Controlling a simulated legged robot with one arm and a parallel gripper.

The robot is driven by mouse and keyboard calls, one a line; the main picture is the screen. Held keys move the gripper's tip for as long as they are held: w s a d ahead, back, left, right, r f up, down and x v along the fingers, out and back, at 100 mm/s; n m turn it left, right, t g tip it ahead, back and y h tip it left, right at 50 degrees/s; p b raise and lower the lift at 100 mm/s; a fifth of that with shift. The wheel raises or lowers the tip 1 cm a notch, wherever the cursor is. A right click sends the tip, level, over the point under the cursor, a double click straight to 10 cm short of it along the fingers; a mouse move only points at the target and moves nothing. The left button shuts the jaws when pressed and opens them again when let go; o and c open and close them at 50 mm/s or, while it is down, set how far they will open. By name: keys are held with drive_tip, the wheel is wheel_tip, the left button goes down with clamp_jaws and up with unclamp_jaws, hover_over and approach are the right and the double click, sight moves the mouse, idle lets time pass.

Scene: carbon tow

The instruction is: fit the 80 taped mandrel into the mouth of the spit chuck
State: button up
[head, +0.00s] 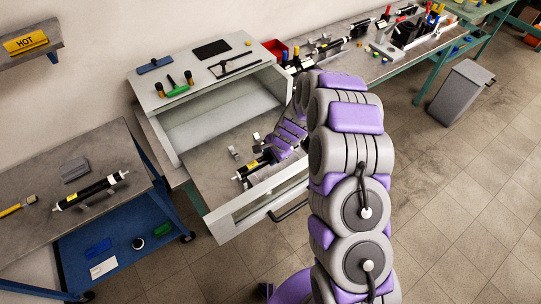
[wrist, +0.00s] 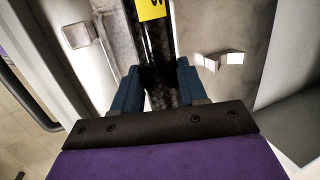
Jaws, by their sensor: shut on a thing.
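A black mandrel with a yellow label (head: 250,168) is low inside the open-topped grey bay of the light grey cabinet (head: 213,228). My gripper (wrist: 158,88) has blue fingers on either side of the black mandrel (wrist: 158,45) and is shut on it. In the wrist view the yellow label (wrist: 151,9) is cut by the top edge, so its number is not readable in full. In the head view my wrist hides the mandrel's right part and my fingertips. I cannot clearly make out the spit chuck or its mouth.
Small metal blocks (head: 234,153) stand beside the mandrel; one shows in the wrist view (wrist: 222,60). The cabinet's front wall has a dark handle (head: 289,212). Another black mandrel (head: 90,190) lies on the left cart. A crowded bench (head: 350,70) stands behind.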

drive_tip(key=shift+w, duration=0.15)
drive_tip(key=o, duration=0.8)
drive_tip(key=shift+d, duration=0.1)
drive_tip(key=o, duration=0.5)
drive_tip(key=shift+d, duration=0.2)
drive_tip(key=shift+o, duration=0.2)
drive_tip(key=shift+a+r, duration=0.1)
drive_tip(key=shift+r, duration=0.25)
drive_tip(key=p+v, duration=0.1)
drive_tip(key=v, duration=1.5)
drive_tip(key=shift+s+d+r+p, duration=0.25)
drive_tip(key=shift+p, duration=0.1)
drive_tip(key=shift+r, duration=0.1)
